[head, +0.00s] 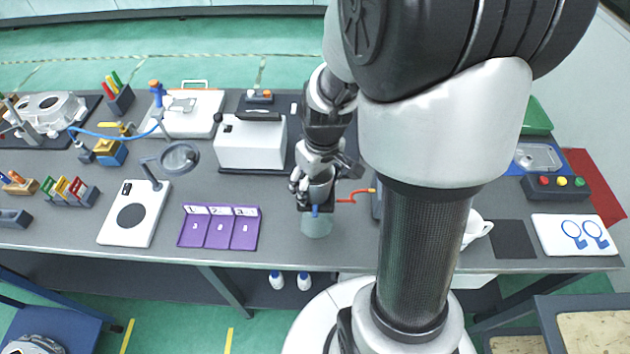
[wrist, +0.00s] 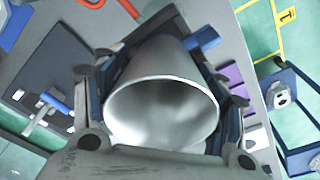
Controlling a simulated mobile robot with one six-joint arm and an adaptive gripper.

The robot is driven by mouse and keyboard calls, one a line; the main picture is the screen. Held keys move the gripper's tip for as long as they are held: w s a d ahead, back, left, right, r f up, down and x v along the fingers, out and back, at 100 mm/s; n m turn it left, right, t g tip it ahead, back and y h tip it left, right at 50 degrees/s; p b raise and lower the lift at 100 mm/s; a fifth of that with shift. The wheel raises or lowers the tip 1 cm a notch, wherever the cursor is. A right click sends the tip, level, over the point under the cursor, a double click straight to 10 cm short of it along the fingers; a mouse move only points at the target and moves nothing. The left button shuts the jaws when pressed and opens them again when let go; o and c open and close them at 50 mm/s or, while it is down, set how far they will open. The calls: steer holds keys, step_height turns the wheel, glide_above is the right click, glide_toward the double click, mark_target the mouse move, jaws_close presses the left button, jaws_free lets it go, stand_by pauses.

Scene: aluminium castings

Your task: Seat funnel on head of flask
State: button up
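My gripper (head: 315,200) is low over the front middle of the table. In the wrist view, its two fingers (wrist: 160,95) are closed on opposite sides of a silver-grey cone, the funnel (wrist: 160,75), with its wide round mouth toward the camera. A blue piece (wrist: 205,42) sticks out beside the cone. In the head view, a pale translucent vessel, apparently the flask (head: 316,228), stands directly below the gripper near the front edge. The wrist view hides the flask, and I cannot tell whether funnel and flask touch.
A red hooked arm (head: 357,195) reaches toward my gripper from the right. A purple numbered tray (head: 218,245) lies to the left, and a white box (head: 250,145) stands behind. A white cup (head: 477,231) is farther right. Bare table lies between the purple tray and the flask.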

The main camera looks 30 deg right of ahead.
steer(key=o, duration=0.3)
steer(key=shift+r, duration=0.15)
steer(key=r, duration=0.4)
steer(key=s+r, duration=0.1)
steer(key=r, duration=0.6)
steer(key=shift+s+d+r, duration=0.1)
steer(key=shift+s+r, duration=0.15)
steer(key=shift+r, duration=0.1)
